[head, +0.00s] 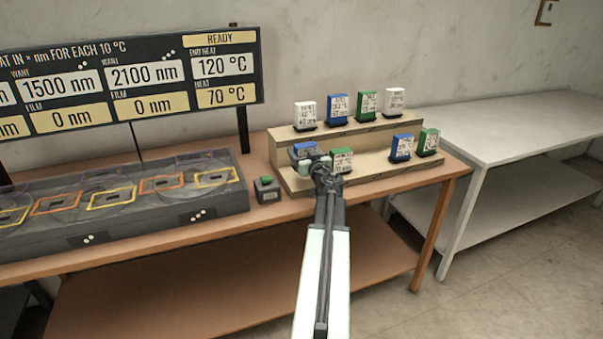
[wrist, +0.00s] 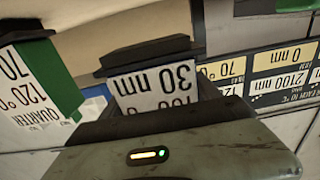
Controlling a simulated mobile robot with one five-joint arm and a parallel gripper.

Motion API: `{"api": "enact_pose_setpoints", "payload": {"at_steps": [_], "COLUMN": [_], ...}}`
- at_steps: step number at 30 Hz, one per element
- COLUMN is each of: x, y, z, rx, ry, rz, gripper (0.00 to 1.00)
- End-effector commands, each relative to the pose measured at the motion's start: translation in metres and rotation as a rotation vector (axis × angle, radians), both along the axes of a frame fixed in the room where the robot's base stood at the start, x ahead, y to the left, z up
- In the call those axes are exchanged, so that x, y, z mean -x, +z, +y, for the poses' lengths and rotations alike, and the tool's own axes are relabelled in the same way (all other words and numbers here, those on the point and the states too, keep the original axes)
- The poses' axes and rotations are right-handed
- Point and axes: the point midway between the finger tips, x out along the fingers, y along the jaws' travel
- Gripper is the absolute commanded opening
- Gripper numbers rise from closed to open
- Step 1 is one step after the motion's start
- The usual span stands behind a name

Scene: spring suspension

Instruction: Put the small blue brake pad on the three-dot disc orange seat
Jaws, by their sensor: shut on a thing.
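A blue brake pad (head: 304,148) with a white label is at the left of the lower step of the wooden stand. My gripper (head: 318,166) is at this pad and shut on it. In the wrist view the held pad (wrist: 155,88) appears upside down, its label reading "30 nm", with a dark cap and a blue edge. My gripper (wrist: 150,125) partly covers its lower label lines. An orange seat (head: 162,184) lies on the right-hand disc of the grey bench unit, by what looks like the three-dot mark (head: 196,217). Another orange seat (head: 55,204) is further left.
Other pads stand on the stand (head: 365,172): a green pad (head: 341,160) close beside my gripper, a blue one (head: 402,147) and several more. A green-button box (head: 267,189) sits between stand and grey unit (head: 120,232). The display board (head: 130,80) stands behind.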

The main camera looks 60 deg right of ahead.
Motion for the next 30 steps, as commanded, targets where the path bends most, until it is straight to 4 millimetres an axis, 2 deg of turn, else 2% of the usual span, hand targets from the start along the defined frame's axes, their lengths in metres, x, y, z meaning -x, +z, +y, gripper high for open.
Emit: {"api": "enact_pose_setpoints", "payload": {"at_steps": [4,9,11,18,23,24,26,30], "x": [0.000,0.000,0.000,0.000,0.000,0.000,0.000,0.000], "y": [-0.008,-0.041,-0.048,-0.043,-0.049,-0.048,-0.047,-0.047], "z": [0.000,0.000,0.000,0.000,0.000,0.000,0.000,0.000], "rx": [0.000,0.000,0.000,0.000,0.000,0.000,0.000,0.000], "ry": [0.000,0.000,0.000,0.000,0.000,0.000,0.000,0.000], "rz": [0.000,0.000,0.000,0.000,0.000,0.000,0.000,0.000], "gripper": [0.06,0.06,0.06,0.06,0.06,0.76,0.93,0.93]}}
